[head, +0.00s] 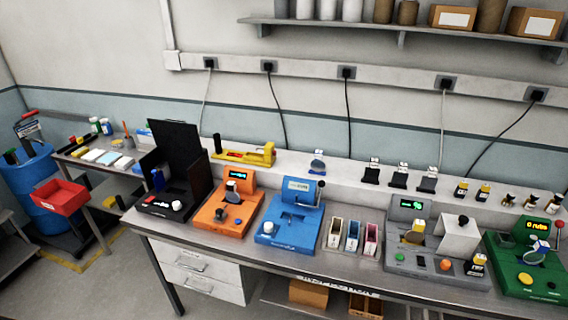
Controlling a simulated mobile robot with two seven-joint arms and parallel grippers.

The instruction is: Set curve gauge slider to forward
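Several coloured modules stand in a row on the long workbench. The blue module (290,228) has a pale label plate on its raised back part, a slot in its top and a white round knob (268,228) at its front left. The lettering is too small to read, so I cannot tell which module is the curve gauge. No slider position can be made out. The orange module (222,214) with a lit display is to its left, and the grey module (440,262) with a green-lit display is to its right. Neither of my grippers is in view.
A black module (165,205) with a raised lid stands at the left end, a green module (525,270) at the right. Small coloured holders (352,236) stand between blue and grey. A yellow tool (245,154) lies behind. Cables hang along the wall. The floor at front left is clear.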

